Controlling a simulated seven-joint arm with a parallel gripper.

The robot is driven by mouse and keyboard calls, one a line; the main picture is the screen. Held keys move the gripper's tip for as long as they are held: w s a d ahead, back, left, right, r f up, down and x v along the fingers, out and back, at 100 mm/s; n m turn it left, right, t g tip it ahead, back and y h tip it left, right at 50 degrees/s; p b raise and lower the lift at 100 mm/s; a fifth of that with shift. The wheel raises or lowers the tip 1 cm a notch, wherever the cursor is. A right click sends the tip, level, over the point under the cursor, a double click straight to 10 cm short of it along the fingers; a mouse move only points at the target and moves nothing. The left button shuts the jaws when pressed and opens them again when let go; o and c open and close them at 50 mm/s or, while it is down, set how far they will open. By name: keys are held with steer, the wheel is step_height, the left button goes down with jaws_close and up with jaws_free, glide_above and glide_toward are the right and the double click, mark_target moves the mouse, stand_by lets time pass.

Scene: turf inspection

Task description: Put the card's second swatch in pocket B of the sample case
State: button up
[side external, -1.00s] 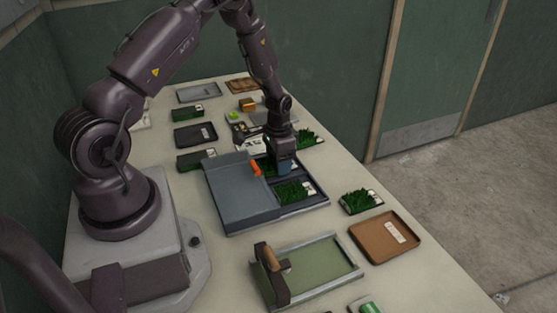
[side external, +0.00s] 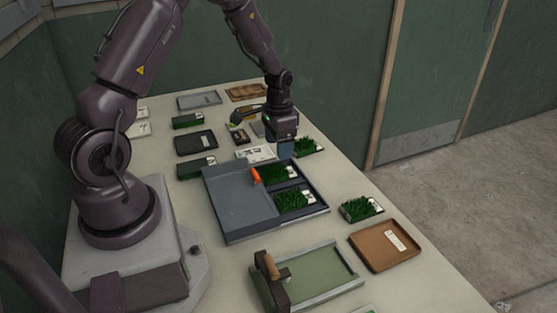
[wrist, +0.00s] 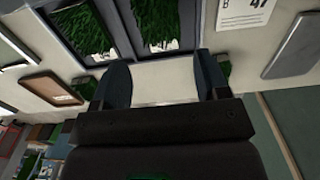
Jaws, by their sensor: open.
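The sample case (side external: 237,207) lies on the table, its grey cover slid to the left, with an orange tab (side external: 255,175). Two pockets show open on its right side. A green turf swatch (side external: 275,175) lies in the far pocket and another swatch (side external: 293,200) in the near one. I cannot read the pocket letters. My gripper (side external: 286,150) is open and empty, above the far edge of the case. In the wrist view its fingers (wrist: 162,82) stand apart with bare table between them. A white card (wrist: 244,18) there reads "B" and seemingly "47".
Loose swatches stand right of the case (side external: 361,208) and beyond it (side external: 306,147). A brown tray (side external: 368,256) and a green board with a handled bar (side external: 322,276) are nearer. A black tray (side external: 195,142) lies behind the case.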

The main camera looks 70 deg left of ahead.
steer(key=s+d+r+t, duration=0.15)
steer(key=d+r, duration=0.35)
steer(key=r, duration=0.5)
steer(key=s+d+r+t, duration=0.15)
steer(key=d+r, duration=0.35)
steer(key=r, duration=0.5)
steer(key=s+d+r+t, duration=0.1)
steer(key=s+d+r, duration=0.2)
steer(key=s, duration=0.3)
steer(key=s+d+r+t, duration=0.1)
steer(key=s+d+r, duration=0.2)
steer(key=s+d, duration=0.2)
steer(key=shift+s+d+t, duration=0.3)
steer(key=shift+s+d, duration=0.1)
steer(key=shift+s, duration=0.6)
